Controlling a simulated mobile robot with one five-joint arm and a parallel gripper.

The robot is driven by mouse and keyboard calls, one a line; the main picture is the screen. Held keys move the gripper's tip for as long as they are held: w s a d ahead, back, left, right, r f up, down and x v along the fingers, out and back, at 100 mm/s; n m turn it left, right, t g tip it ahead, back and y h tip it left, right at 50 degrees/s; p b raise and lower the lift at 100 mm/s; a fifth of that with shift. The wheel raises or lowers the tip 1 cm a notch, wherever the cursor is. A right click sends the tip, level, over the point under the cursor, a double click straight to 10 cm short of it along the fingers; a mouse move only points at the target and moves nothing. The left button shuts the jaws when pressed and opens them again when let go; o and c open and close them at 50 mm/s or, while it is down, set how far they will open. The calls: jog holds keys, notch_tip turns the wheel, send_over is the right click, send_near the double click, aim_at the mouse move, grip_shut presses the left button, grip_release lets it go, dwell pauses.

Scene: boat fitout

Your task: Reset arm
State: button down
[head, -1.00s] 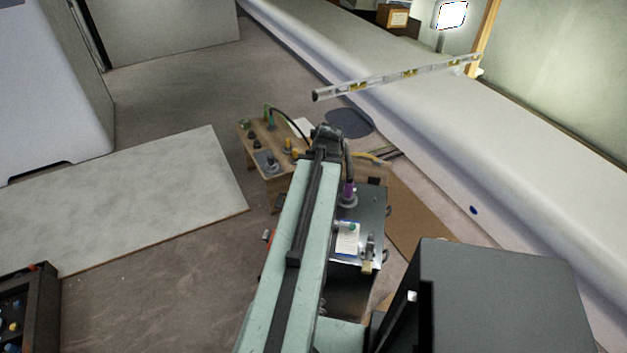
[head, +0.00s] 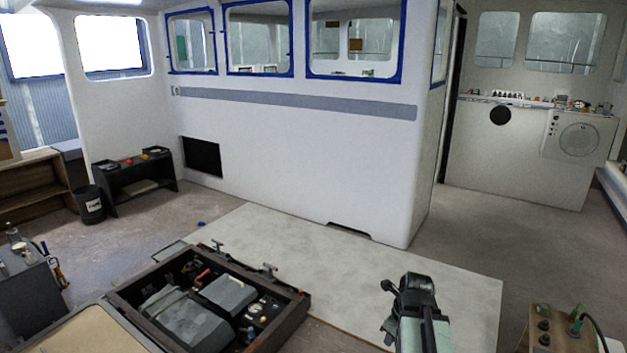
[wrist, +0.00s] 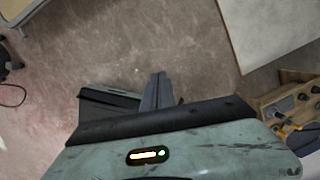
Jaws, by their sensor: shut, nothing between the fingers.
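My arm rises at the bottom of the head view, its dark upper end in front of a pale floor panel. My gripper (wrist: 157,92) shows in the wrist view as narrow dark fingers, shut and empty, pointing away over bare floor. They touch nothing that I can make out. The gripper's tips cannot be told apart in the head view.
The pale panel (head: 330,275) lies on the floor before a white cabin wall (head: 290,150). An open dark crate of tools (head: 295,318) stands left of my arm. A wooden box with knobs (head: 545,318) is at the lower right, also in the wrist view (wrist: 268,103). Brown floor is clear between.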

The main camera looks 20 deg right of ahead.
jog(key=w+a+r+n+g+p, duration=0.1)
jog(key=a+r+n+g+p, duration=0.1)
jog(key=a+n, duration=2.3)
jog(key=r+n, duration=0.1)
jog(key=n, duration=0.4)
jog(key=shift+w+a+n+g+p, duration=0.2)
jog(key=shift+a+n+g+p, duration=0.1)
jog(key=shift+n+p, duration=0.1)
